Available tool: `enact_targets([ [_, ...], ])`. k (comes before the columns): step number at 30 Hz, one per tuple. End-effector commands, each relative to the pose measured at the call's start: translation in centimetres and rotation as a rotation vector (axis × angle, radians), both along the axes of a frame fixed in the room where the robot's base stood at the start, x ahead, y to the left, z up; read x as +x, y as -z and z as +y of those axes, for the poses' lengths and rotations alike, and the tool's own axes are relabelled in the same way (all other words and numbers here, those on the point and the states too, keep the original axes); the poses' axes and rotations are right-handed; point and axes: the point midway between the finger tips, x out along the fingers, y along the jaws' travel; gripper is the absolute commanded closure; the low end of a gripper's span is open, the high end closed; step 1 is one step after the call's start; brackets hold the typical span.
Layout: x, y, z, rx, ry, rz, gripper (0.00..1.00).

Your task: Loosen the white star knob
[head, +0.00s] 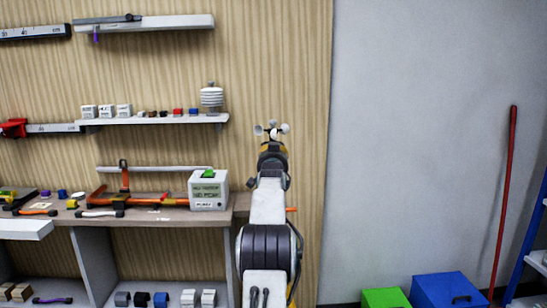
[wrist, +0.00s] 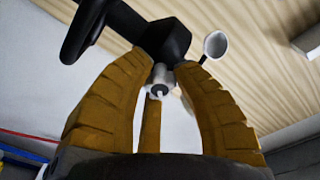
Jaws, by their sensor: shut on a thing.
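My gripper (head: 272,152) is raised in front of the wood-panelled wall in the head view, seen from behind. In the wrist view its ochre fingers (wrist: 170,62) are closed around the black and silver body of a cup anemometer (wrist: 164,42). A small silver cylinder with a pale tip shows between the fingers. One white cup stands out at the upper right, and a black arm reaches to the upper left. In the head view the white cups of the anemometer (head: 272,130) show just above my gripper. I cannot make out a white star knob in either view.
A workbench (head: 175,216) with tools and a white instrument box (head: 208,190) stands to the left. Wall shelves (head: 155,121) hang above it, one bearing a white ribbed sensor (head: 211,98). Green (head: 385,298) and blue (head: 447,290) boxes stand lower right. The grey wall at right is mostly bare.

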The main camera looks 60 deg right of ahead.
Motion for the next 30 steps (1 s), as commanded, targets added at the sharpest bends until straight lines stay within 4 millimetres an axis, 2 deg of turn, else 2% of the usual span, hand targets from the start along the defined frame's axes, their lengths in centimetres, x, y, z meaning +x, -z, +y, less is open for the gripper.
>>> enact_targets([
  [12, -0.01, -0.44, 0.08, -0.111, 0.008, 0.155, 1.0],
  [29, 0.06, -0.58, 0.13, -0.127, 0.008, 0.178, 1.0],
  [30, 0.06, -0.59, 0.14, -0.127, 0.008, 0.178, 0.69],
])
